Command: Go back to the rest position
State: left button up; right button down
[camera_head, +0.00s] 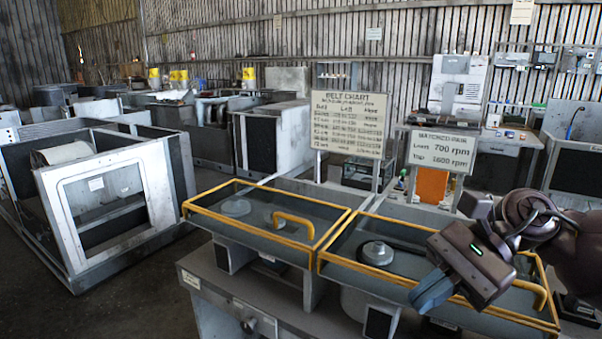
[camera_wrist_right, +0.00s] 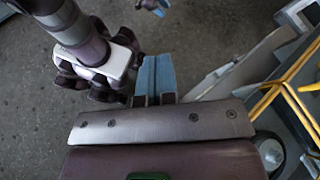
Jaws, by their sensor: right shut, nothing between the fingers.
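My right gripper (camera_head: 428,294) is over the right-hand yellow-edged housing (camera_head: 375,274) in the head view, near its front right part. Its blue fingers are together and hold nothing; they show pressed side by side in the right wrist view (camera_wrist_right: 154,76), above grey floor. My left gripper is not in the head view. A small blue-tipped part at the top edge of the right wrist view looks like my left gripper (camera_wrist_right: 155,5), cut off by the frame.
A second yellow-edged housing (camera_head: 265,227) stands left of the first, on the same bench. Two signs, a belt chart (camera_head: 347,124) and an rpm board (camera_head: 442,151), rise behind them. A grey open-framed cabinet (camera_head: 110,200) stands at left. Floor between cabinet and bench is clear.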

jog(key=w+a+m+t+y, duration=0.15)
jog(key=m+t+y, duration=0.25)
jog(key=m+t, duration=0.5)
jog(key=w+a+m+t+y, duration=0.1)
jog(key=w+m+t+y, duration=0.3)
jog(key=m, duration=0.9)
jog(key=d+f+m+t+h, duration=0.45)
jog(key=f+m+h, duration=0.35)
jog(key=m, duration=0.4)
jog(key=d+f+m+t+h, duration=0.4)
jog(key=d+f+m+h, duration=0.15)
jog(key=m+h, duration=0.55)
jog(key=s+d+f+m+g+h, duration=0.1)
jog(key=s+d+f+m+g, duration=0.1)
jog(key=s+f+m+g, duration=0.8)
jog(key=s+d+f+m+g+h, duration=0.15)
jog(key=s+f+m+g, duration=0.55)
jog(key=s, duration=0.7)
jog(key=w+f+n+t+y, duration=0.1)
jog(key=w+f+n+t, duration=0.1)
jog(key=w+f+t, duration=0.5)
jog(key=shift+w+d+f+t, duration=0.4)
jog(key=shift+f+t, duration=1.35)
jog(key=shift+f, duration=0.45)
